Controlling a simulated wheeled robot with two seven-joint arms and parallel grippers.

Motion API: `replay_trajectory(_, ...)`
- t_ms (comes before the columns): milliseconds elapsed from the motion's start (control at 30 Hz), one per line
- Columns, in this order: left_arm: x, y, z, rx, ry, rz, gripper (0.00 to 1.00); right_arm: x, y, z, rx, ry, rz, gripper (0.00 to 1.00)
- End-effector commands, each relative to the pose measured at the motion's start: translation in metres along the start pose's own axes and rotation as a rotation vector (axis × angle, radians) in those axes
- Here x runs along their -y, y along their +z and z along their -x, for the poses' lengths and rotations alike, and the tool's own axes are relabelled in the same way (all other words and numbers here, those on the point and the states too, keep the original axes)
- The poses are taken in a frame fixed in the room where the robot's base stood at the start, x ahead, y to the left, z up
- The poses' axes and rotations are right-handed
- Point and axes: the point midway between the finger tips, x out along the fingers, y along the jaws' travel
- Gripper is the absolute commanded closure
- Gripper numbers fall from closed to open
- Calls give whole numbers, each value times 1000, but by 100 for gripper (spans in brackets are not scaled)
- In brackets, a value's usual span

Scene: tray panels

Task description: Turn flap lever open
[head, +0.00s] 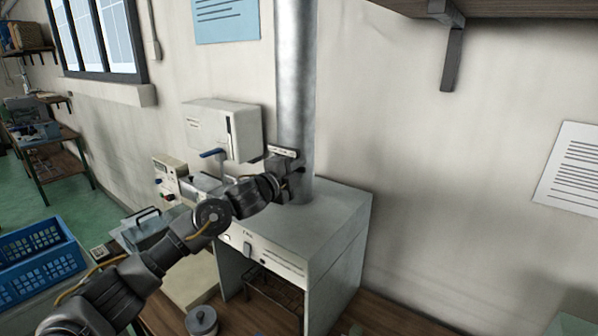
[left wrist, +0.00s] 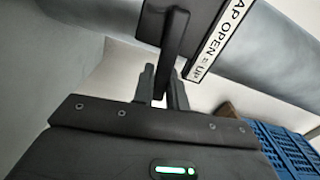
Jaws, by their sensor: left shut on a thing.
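The flap lever (left wrist: 174,38) is a dark bar. In the left wrist view it runs from a dark plate with a white label (left wrist: 221,41) reading "...AP OPEN = UP" down between my fingers. My left gripper (left wrist: 164,88) is shut on the lever. In the head view, my left gripper (head: 291,172) is at the front of the silver pipe (head: 295,80), just under the small label plate (head: 283,151). There the gripper and wrist hide most of the lever, so I cannot tell its angle. My right gripper is not in view.
The pipe rises from a grey hood box (head: 325,225) on a wooden bench. A white wall box with a blue lever (head: 213,153) is left of the pipe. A grey lidded pot (head: 201,321) stands in front. Blue crates (head: 35,262) are at left.

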Motion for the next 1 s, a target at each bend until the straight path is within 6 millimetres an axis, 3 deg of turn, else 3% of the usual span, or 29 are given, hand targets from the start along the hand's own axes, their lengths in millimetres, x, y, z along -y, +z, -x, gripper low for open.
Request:
replay_trajectory(133, -1, -1, 0, -2, 1, -2, 100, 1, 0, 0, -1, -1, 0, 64)
replay_trajectory(167, -1, -1, 0, -2, 1, -2, 82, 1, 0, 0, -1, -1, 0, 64)
replay_trajectory(200, -1, 0, 0, -1, 1, -3, 77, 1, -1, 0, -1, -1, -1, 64)
replay_trajectory(633, -1, 0, 0, 0, 0, -10, 76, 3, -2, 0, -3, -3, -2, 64)
replay_trajectory(833, -11, 2, 2, 2, 1, -140, 76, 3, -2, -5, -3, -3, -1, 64)
replay_trajectory(1000, -13, 2, 36, 0, -2, -130, 76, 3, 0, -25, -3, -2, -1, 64)
